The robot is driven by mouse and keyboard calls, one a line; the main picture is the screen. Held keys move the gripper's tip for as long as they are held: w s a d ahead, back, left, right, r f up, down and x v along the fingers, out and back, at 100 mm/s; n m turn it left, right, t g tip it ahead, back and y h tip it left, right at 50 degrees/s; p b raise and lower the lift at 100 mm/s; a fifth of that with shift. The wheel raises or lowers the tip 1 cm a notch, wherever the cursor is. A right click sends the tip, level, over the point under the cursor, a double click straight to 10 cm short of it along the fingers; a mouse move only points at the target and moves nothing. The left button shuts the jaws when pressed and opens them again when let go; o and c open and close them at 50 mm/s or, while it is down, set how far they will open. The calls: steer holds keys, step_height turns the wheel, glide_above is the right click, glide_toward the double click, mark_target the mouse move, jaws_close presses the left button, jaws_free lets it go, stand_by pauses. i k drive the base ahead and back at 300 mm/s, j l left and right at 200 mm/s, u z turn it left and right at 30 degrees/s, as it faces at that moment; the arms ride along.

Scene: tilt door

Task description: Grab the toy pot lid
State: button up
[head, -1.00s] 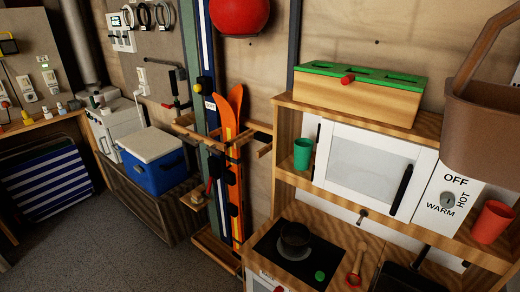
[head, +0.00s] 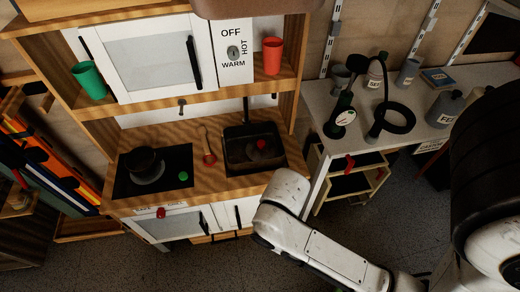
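A toy kitchen's dark sink (head: 238,165) holds a small red round thing (head: 261,144), perhaps the knob of the toy pot lid; its dark surroundings blend with the sink, so I cannot tell the lid's outline. A small black pot (head: 143,161) stands on the black hob (head: 125,184) at left, and I cannot make out whether anything covers it. My white arm reaches in from the lower right, its bend in front of the kitchen's lower right. My gripper is not in view.
A wooden spoon (head: 208,148) lies between hob and sink. Green (head: 91,80) and red (head: 272,56) cups stand on the shelf above. At right, a white workbench (head: 322,103) holds a black hose, gauge and cans. Grey floor (head: 215,268) is open in front.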

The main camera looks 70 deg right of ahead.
mark_target(258, 148)
steer(key=i+j+z, duration=0.45)
steer(key=z, duration=0.2)
steer(key=i+j+z, duration=0.15)
steer(key=j+z, duration=0.15)
steer(key=j, duration=0.15)
steer(key=i+j+z, duration=0.1)
steer(key=j+z, duration=0.2)
